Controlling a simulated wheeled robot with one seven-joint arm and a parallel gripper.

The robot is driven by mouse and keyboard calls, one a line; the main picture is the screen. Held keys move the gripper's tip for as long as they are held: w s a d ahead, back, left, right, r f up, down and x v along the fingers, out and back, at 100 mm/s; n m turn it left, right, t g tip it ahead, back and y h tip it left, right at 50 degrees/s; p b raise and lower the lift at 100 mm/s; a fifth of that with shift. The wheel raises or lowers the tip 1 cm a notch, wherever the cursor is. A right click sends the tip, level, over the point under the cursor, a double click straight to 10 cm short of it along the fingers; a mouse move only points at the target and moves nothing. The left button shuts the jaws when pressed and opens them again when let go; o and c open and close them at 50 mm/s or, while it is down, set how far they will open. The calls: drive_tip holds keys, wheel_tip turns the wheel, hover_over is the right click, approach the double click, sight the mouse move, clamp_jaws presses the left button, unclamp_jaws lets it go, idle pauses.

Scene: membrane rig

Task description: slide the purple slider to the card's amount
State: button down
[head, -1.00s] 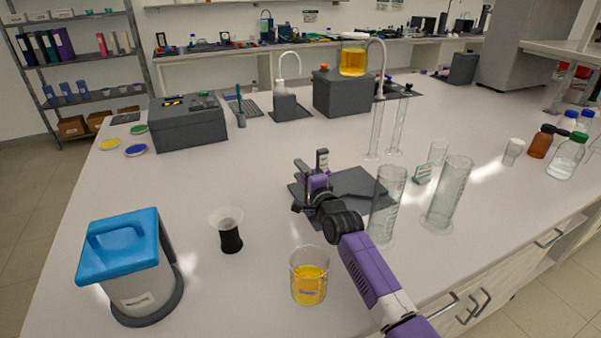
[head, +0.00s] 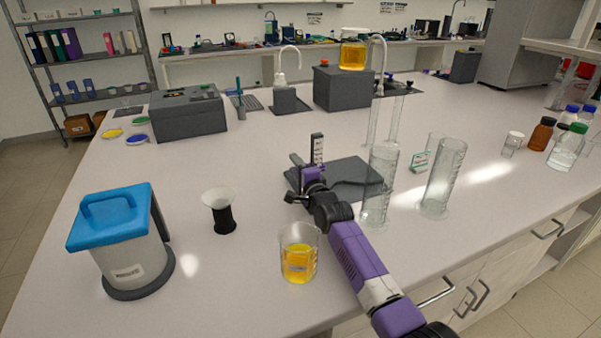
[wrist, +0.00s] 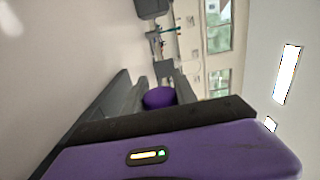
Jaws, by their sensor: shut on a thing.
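The purple slider (wrist: 158,98) shows in the wrist view between the two grey fingers of my gripper (wrist: 155,92), which is shut on it. In the head view my gripper (head: 306,182) is at the upright scale post (head: 317,150), low on it, and a purple patch shows there; my wrist hides much of the slider. The post has dark marks on a pale face and stands at the left of a dark grey base plate (head: 355,172). The small white and green card (head: 419,161) stands to the right, behind the tall cylinders; its writing is too small to read.
Two tall glass cylinders (head: 379,187) (head: 443,178) stand right of my arm. A beaker of yellow liquid (head: 299,253) is close to my forearm's left. A black stand with a white funnel (head: 221,211) and a blue-lidded container (head: 120,240) are further left.

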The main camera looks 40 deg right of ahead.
drive_tip(key=shift+d, duration=0.1)
drive_tip(key=c, duration=1)
unclamp_jaws()
drive_tip(key=v, duration=0.6)
drive_tip(key=shift+s, duration=0.3)
drive_tip(key=shift+s+a, duration=0.3)
drive_tip(key=shift+s, duration=0.3)
drive_tip(key=shift+c, duration=0.4)
